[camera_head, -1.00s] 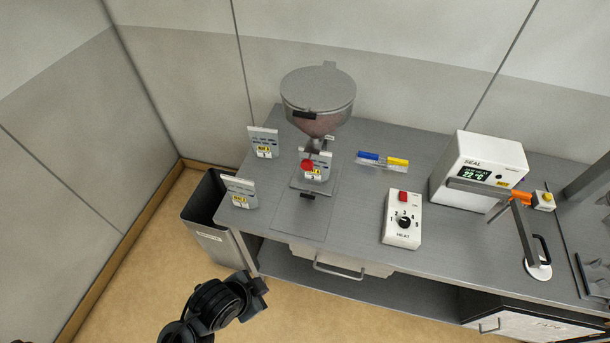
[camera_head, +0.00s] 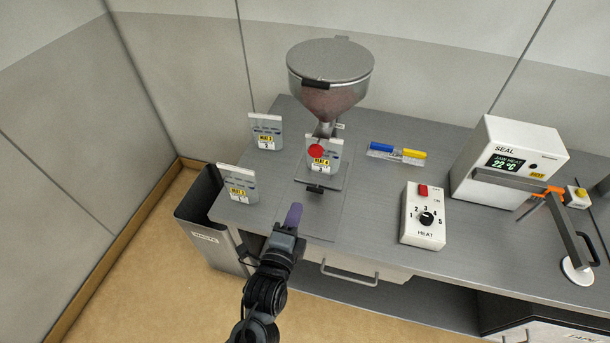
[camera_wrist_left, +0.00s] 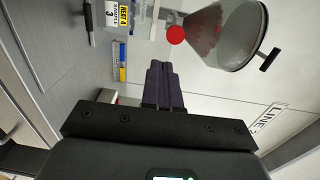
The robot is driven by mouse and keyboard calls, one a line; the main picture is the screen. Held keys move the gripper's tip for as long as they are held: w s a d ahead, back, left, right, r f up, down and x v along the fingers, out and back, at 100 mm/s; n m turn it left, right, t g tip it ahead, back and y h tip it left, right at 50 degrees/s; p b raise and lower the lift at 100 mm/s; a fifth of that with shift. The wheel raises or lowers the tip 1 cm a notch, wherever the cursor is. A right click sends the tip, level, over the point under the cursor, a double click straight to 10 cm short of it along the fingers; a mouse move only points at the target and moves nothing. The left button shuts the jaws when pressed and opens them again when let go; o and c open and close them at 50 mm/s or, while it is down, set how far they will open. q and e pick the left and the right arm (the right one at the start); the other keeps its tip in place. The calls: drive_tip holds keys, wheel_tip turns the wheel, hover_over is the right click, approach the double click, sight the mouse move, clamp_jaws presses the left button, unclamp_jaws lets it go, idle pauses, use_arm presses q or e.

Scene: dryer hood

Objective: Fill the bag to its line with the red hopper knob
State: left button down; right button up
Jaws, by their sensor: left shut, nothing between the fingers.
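The hopper (camera_head: 331,78) stands at the back of the bench with a grey lid and reddish-brown contents. Its red knob (camera_head: 315,151) is a round disc at the front, below the cone; it also shows in the left wrist view (camera_wrist_left: 176,35). A bag (camera_head: 324,163) with a yellow label stands under the spout, partly hidden by the knob; its fill line and level are too small to read. My right gripper is not in view.
Two more bags (camera_head: 266,131) (camera_head: 237,184) stand left of the hopper. Blue and yellow clips (camera_head: 396,152), a heat dial box (camera_head: 424,216) and a sealer (camera_head: 508,163) are to the right. A waste bin (camera_head: 211,225) stands at the bench's left end.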

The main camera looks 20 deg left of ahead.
use_arm(q)
drive_tip(key=shift+w+d+r, duration=0.1)
drive_tip(key=shift+w+r, duration=0.35)
drive_tip(key=shift+w, duration=0.15)
drive_tip(key=b, duration=0.1)
approach(318, 146)
drive_tip(key=w+a+f, duration=0.1)
drive_tip(key=w+f, duration=0.3)
drive_tip(key=w, duration=0.2)
drive_tip(key=shift+s+a+f, duration=0.1)
idle(0.4)
